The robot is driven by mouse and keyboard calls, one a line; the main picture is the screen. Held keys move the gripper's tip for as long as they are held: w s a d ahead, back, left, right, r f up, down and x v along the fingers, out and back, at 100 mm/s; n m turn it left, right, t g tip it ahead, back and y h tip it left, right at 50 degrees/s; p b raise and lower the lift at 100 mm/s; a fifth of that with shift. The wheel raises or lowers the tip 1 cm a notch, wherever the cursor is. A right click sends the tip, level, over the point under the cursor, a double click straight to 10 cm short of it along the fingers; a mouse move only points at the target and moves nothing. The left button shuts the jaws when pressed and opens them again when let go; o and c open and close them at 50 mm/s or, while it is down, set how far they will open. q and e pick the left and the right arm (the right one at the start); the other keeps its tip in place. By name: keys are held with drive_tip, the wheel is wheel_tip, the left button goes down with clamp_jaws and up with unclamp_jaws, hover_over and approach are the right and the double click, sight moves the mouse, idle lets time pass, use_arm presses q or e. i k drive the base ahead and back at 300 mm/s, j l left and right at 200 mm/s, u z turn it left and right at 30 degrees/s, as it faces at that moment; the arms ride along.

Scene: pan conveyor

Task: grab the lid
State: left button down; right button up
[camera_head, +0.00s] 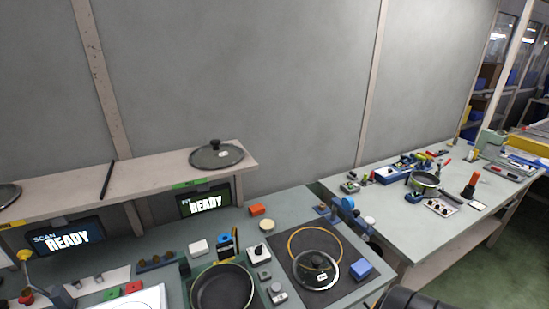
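A glass lid with a dark rim and knob (217,157) lies on the raised shelf (150,181). A second glass lid (317,271) lies on the dark mat (302,243) at the front right of the bench, over the lower part of an orange ring. Part of another round lid-like thing (8,195) shows at the left end of the shelf. A black frying pan (222,288) sits to the left of the mat, and its lower edge is cut off. Neither of my grippers shows; only a dark rounded part, likely of my arm, shows at the bottom right.
A blue block (361,269) sits beside the mat's lid. A white box (198,247), an orange block (257,210) and small switch boxes stand around the pan. Two screens reading READY are under the shelf. A second table (405,235) at the right holds tools and a small pan.

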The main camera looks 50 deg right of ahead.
sight(317, 270)
drive_tip(key=z, duration=1.8)
